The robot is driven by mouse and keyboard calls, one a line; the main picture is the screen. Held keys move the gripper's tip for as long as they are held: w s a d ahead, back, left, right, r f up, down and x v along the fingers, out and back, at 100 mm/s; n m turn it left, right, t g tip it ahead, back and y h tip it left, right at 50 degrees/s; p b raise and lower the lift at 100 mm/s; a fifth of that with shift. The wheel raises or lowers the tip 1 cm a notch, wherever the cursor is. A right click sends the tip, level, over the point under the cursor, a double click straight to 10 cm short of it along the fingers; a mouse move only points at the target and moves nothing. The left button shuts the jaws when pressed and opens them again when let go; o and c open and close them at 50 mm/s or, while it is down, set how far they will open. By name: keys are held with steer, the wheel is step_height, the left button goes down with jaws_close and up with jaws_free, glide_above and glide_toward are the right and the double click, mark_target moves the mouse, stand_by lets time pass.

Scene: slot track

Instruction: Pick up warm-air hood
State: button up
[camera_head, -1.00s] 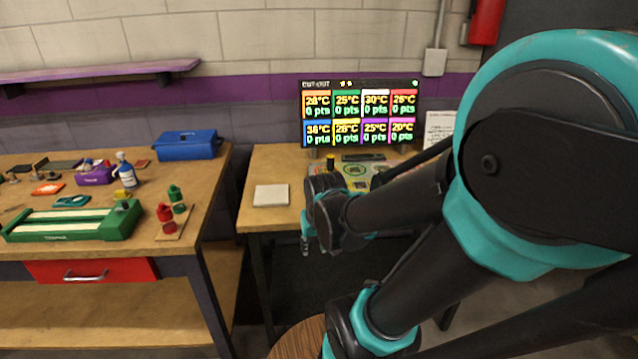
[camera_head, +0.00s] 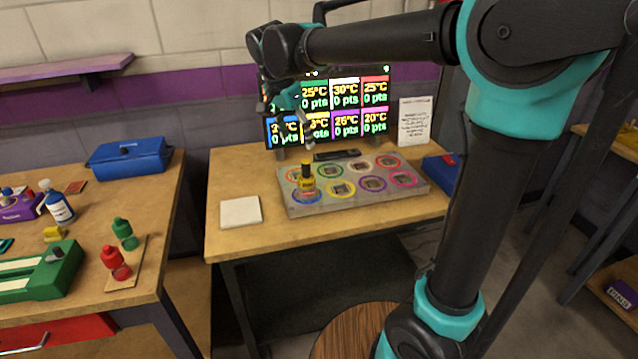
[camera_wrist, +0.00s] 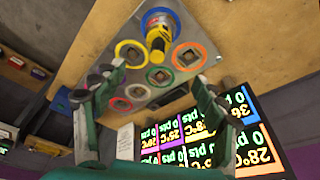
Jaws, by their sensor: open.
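A small yellow piece with a dark top, which I take for the warm-air hood (camera_head: 307,182), stands upright on the blue-ringed spot at the left of a grey board (camera_head: 360,203). In the wrist view the yellow piece (camera_wrist: 158,40) shows beyond my fingertips, over the blue ring. My gripper (camera_head: 300,140) is in front of the screen, above the yellow piece and apart from it. In the wrist view my gripper (camera_wrist: 156,88) has its fingers spread wide with nothing between them.
The board holds several coloured rings. A screen (camera_head: 345,112) stands behind it, and a dark bar (camera_head: 337,155) lies between. A white pad (camera_head: 240,212) lies left on the table. A blue case (camera_head: 440,172) is at the right. The left workbench holds a blue toolbox (camera_head: 130,158).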

glide_toward(309, 178)
steer(key=w+f, duration=0.2)
steer(key=f, duration=0.1)
steer(key=w+f, duration=0.1)
steer(key=f, duration=0.1)
steer(key=shift+d+f, duration=0.15)
steer(key=shift+d, duration=0.05)
steer(key=shift+s+x, duration=0.2)
steer(key=shift+x, duration=2.75)
jaws_close()
